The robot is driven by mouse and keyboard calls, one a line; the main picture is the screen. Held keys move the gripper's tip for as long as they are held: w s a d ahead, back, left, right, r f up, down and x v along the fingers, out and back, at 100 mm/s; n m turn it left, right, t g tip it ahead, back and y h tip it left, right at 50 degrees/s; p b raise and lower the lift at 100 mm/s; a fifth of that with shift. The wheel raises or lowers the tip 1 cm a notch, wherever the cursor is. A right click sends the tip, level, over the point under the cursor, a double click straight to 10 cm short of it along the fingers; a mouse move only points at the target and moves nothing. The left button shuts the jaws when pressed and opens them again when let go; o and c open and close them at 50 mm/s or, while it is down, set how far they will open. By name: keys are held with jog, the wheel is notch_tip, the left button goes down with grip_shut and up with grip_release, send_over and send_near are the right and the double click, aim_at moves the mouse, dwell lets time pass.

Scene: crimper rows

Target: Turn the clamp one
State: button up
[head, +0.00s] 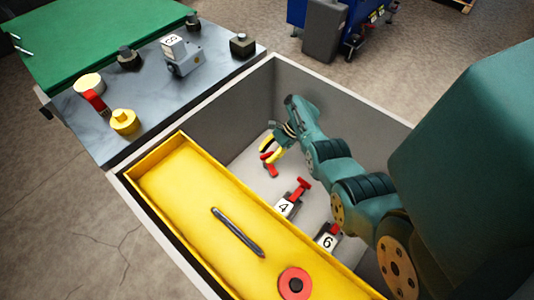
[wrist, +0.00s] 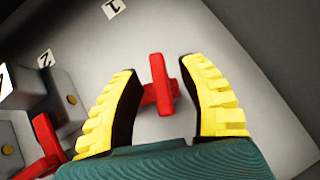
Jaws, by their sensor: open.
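A red T-shaped clamp handle (wrist: 158,86) lies between my gripper's fingers in the wrist view, with a gap on each side. A tag reading 1 (wrist: 113,8) lies beyond it and a tag reading 2 (wrist: 45,58) lies to the left. My gripper (wrist: 160,70) is open, its yellow ribbed fingers around the handle without visible contact. In the head view my gripper (head: 270,148) is low inside the grey bin, over a red handle (head: 270,168). The clamp's body is mostly hidden there.
Another red-handled clamp (wrist: 46,140) stands at left in the wrist view. Clamps tagged 4 (head: 284,207) and 6 (head: 328,242) sit nearer in the bin. A yellow tray (head: 185,190) holds a dark rod (head: 238,232) and red ring (head: 295,283). Bin walls (head: 340,100) enclose my gripper.

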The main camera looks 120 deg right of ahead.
aim_at(267, 155)
notch_tip(267, 155, up, 10)
dwell(0.4)
